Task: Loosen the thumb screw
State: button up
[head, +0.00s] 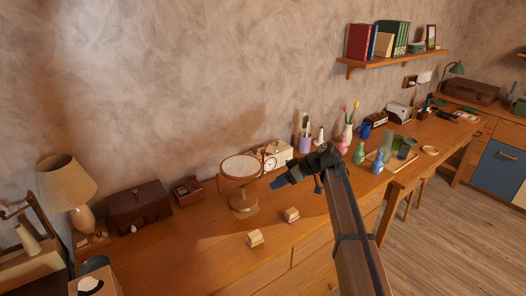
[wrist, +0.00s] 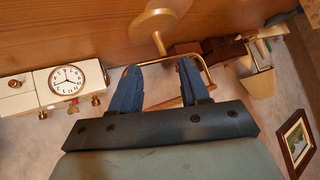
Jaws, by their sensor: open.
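A round tilting mirror (head: 240,167) stands on a turned wooden foot on the desk. In the wrist view its curved brass yoke (wrist: 160,60) spans the space around my fingertips, with the round base (wrist: 158,22) beyond. My gripper (head: 280,183) is just right of the mirror in the head view. In the wrist view my gripper (wrist: 160,67) has its two blue fingers apart, with nothing clearly held between them. Whether the fingers touch the yoke cannot be told. I cannot make out the thumb screw for certain; the fingers may hide it.
A cream clock box (head: 275,156) with brass knobs is close behind the mirror; its clock face (wrist: 67,79) shows in the wrist view. A flower vase (head: 346,133) and bottles stand right.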

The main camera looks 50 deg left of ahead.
aim_at(263, 150)
jog(key=w+r+g+y, duration=0.2)
jog(key=w+r+y, duration=0.45)
jog(key=y, duration=0.25)
jog(key=x, duration=1.3)
jog(key=shift+w+a+f, duration=0.3)
jog(key=shift+a+f, duration=0.05)
jog(key=shift+f, duration=0.05)
jog(key=shift+c, duration=0.3)
grip_shut()
